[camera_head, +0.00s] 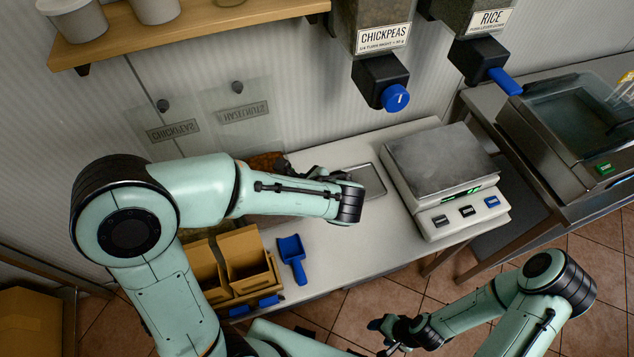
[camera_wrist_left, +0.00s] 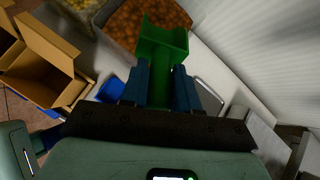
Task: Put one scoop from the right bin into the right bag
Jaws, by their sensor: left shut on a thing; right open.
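My left gripper (camera_wrist_left: 160,85) is shut on the handle of a green scoop (camera_wrist_left: 163,42). In the left wrist view the scoop's tray is over the edge of the right bin's brown, round hazelnuts (camera_wrist_left: 125,22); no nuts show in the tray. In the head view the nuts (camera_head: 266,161) are mostly hidden behind my left arm, and the scoop cannot be made out. The right bag (camera_head: 246,250), an open brown paper bag, stands in front of the bins and also shows in the left wrist view (camera_wrist_left: 45,62). My right gripper (camera_head: 388,328) is open and empty, low at the front.
A left bag (camera_head: 205,272) stands beside the right one. A blue scoop (camera_head: 291,258) lies on the table. A scale (camera_head: 440,160) stands to the right, beside a flat grey plate (camera_head: 367,180). Raised clear lids (camera_head: 215,105) and dispensers (camera_head: 380,35) are behind.

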